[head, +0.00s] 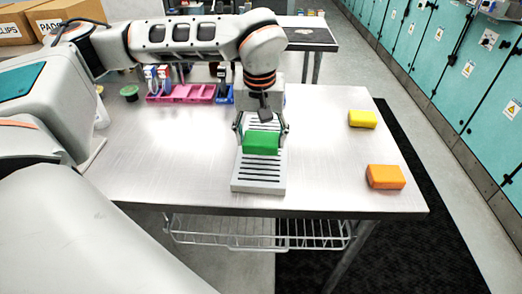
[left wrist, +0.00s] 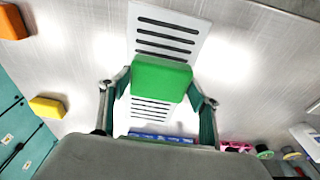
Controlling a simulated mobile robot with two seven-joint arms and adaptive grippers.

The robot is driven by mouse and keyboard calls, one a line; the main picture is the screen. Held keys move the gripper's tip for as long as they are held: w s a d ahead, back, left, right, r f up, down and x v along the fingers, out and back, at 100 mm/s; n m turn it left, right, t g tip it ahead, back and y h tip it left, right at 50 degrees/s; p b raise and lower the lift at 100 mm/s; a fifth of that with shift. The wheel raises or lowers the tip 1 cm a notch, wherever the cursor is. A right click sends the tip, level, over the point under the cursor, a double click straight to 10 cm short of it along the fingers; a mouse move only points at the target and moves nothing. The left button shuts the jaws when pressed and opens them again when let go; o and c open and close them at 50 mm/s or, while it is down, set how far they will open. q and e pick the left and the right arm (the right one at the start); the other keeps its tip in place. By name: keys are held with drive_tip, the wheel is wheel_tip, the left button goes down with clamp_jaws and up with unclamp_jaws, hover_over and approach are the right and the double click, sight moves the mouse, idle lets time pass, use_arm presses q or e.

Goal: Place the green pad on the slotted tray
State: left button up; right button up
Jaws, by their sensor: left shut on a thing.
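The green pad (head: 262,142) is a block between the two fingers of my left gripper (head: 262,130). The fingers are shut on its two ends. The slotted tray (head: 240,185) is a white plate with dark slots, lying on the metal table below the pad. In the left wrist view the green pad (left wrist: 160,78) lies across the middle of the slotted tray (left wrist: 200,45), with slots showing on both sides of it. Whether the pad touches the tray or hangs just above it, I cannot tell. My right gripper is not in view.
A yellow pad (head: 362,118) and an orange pad (head: 385,177) lie on the table (head: 330,150) to the right. A pink organizer (head: 190,93) and a green-topped cup (head: 130,92) stand at the back left. The table between the tray and these pads is clear.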

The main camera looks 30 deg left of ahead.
sight(261, 149)
use_arm(q)
drive_tip(key=shift+f, duration=2.25)
drive_tip(key=shift+r, duration=0.1)
drive_tip(key=o, duration=1)
drive_tip(key=shift+o, duration=0.2)
drive_tip(key=shift+r, duration=0.15)
drive_tip(key=r, duration=0.4)
drive_tip(key=s+r, duration=0.1)
drive_tip(key=r, duration=0.2)
drive_tip(key=d+r, duration=0.1)
drive_tip(key=r, duration=0.3)
drive_tip(key=shift+s+r, duration=0.25)
drive_tip(key=shift+r, duration=0.05)
